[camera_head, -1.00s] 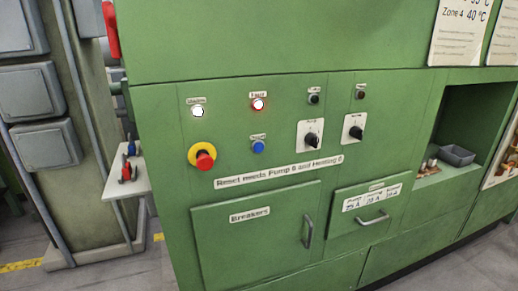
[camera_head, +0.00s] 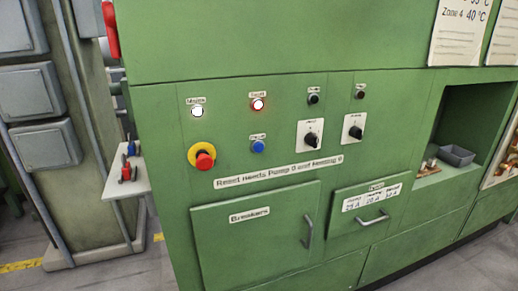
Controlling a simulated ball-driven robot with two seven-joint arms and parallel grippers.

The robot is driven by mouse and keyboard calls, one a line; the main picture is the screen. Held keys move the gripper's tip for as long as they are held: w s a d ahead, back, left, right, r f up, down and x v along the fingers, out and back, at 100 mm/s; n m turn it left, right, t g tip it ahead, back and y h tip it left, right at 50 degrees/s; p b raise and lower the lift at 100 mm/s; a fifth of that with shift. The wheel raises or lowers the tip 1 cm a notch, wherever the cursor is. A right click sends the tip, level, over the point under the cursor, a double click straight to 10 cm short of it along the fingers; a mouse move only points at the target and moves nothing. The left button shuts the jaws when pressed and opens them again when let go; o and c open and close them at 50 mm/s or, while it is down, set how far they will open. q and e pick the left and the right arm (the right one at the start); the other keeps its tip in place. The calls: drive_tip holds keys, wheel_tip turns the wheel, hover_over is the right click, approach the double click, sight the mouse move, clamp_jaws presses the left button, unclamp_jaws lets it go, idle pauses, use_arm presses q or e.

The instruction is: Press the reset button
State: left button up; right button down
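The blue button (camera_head: 258,146) sits on the green machine panel, under a small label too blurred to read surely. Above it a lamp (camera_head: 258,104) glows white with a red rim. To its left are a lit white lamp (camera_head: 198,112) and a red emergency stop (camera_head: 205,161) on a yellow ring. Two black rotary knobs, the left one (camera_head: 311,139) and the right one (camera_head: 355,132), sit on white plates to its right. A label strip (camera_head: 278,173) below reads roughly "Reset needs Pump 0 and Heating 0". Neither gripper shows.
Below are a closed breakers door (camera_head: 255,238) with a handle and a closed drawer (camera_head: 370,207). A small white shelf (camera_head: 127,180) with red and blue tools juts out at left. A recess at right holds a grey bin (camera_head: 457,155). Grey floor shows at lower left.

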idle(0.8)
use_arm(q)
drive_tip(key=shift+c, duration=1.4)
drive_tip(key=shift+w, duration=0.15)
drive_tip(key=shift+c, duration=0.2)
